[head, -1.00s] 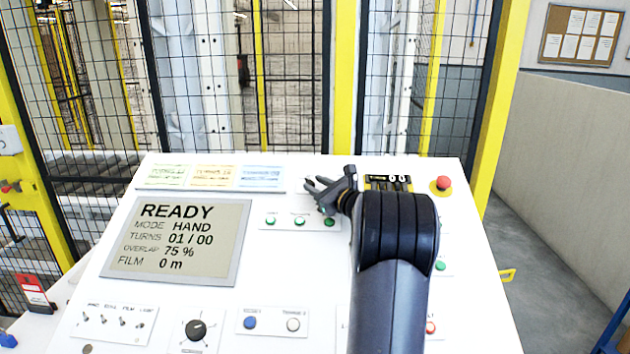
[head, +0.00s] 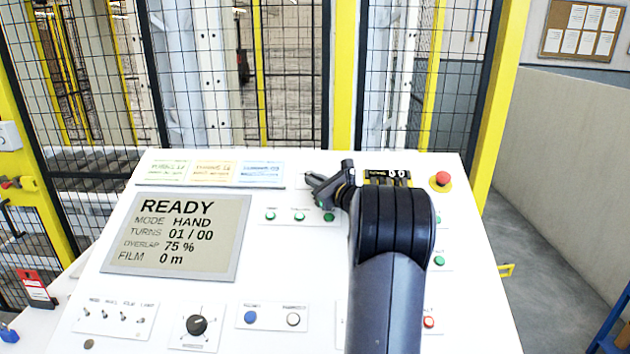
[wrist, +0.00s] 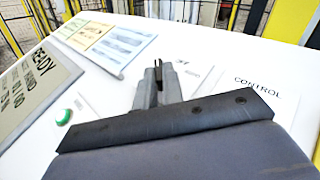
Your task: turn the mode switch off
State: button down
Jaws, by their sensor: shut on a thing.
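The mode switch is almost wholly hidden by my gripper. I cannot see which way the switch points.
Green buttons (head: 300,216) sit just below-left of the gripper. A black rotary knob (head: 196,325) and small toggle switches (head: 117,317) are at lower left. Wire fencing stands behind.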

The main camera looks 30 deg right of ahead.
jog(key=shift+a+f+m+h+b, duration=0.1)
jog(key=shift+f+m+h+b, duration=0.2)
jog(key=shift+b, duration=0.75)
jog(key=shift+a+f+m+h+b, duration=0.1)
jog(key=shift+m+h+b, duration=0.5)
jog(key=shift+b, duration=0.65)
jog(key=m+h+b, duration=0.1)
jog(key=b, duration=0.1)
jog(key=m+h+b, duration=0.1)
jog(key=b, duration=0.2)
jog(key=shift+a+f+t+h+b, duration=0.1)
jog(key=shift+a+t+h+b, duration=0.1)
jog(key=shift+t+h+b, duration=0.15)
jog(key=m+h+b, duration=0.2)
jog(key=h+b, duration=0.1)
jog(key=b, duration=0.3)
jog(key=shift+w+a+m+b, duration=0.1)
jog(key=shift+a+m+b, duration=0.05)
jog(key=shift+m+b, duration=0.25)
jog(key=m+g+h+b, duration=0.1)
jog(key=h+b, duration=0.1)
jog(key=b, duration=0.2)
jog(key=shift+a+m, duration=0.1)
jog(key=shift+m, duration=0.2)
jog(key=shift+r+m+g+h+b, duration=0.35)
jog(key=shift+m+g+h+b, duration=0.35)
jog(key=shift+b, duration=1.05)
jog(key=c, duration=1.5)
grip_release()
jog(key=shift+a, duration=0.1)
